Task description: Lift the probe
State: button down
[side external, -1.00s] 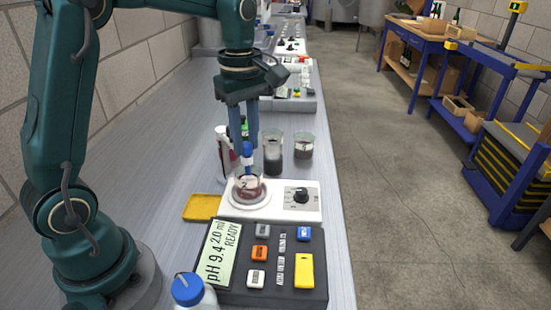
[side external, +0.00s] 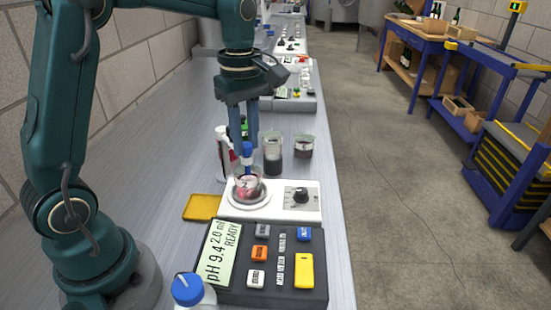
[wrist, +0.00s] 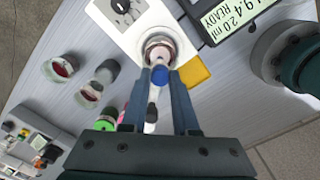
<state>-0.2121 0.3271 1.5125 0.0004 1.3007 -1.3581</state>
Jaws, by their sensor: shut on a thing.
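The probe (side external: 247,149) has a blue cap and stands upright in a glass beaker (side external: 238,188) with dark red liquid. My gripper (side external: 246,143) points down over the beaker and is shut on the blue cap. The wrist view shows the blue cap (wrist: 159,75) between my fingertips (wrist: 160,78), with the beaker (wrist: 159,48) just beyond them. The probe's lower end is inside the beaker and hard to make out. The beaker sits on the round plate of a white stirrer (side external: 312,212).
A meter (side external: 318,285) reading pH 9.4, 2.0 ml, READY lies in front. A beaker of dark liquid (side external: 273,158) and a smaller beaker (side external: 304,147) stand behind. Slim bottles (side external: 224,145) stand close behind the gripper.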

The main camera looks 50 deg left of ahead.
jog(key=shift+r, duration=2.5)
jog(key=c, duration=0.7)
grip_release()
jog(key=shift+o, duration=0.2)
jog(key=shift+r, duration=0.1)
jog(key=shift+r, duration=2.45)
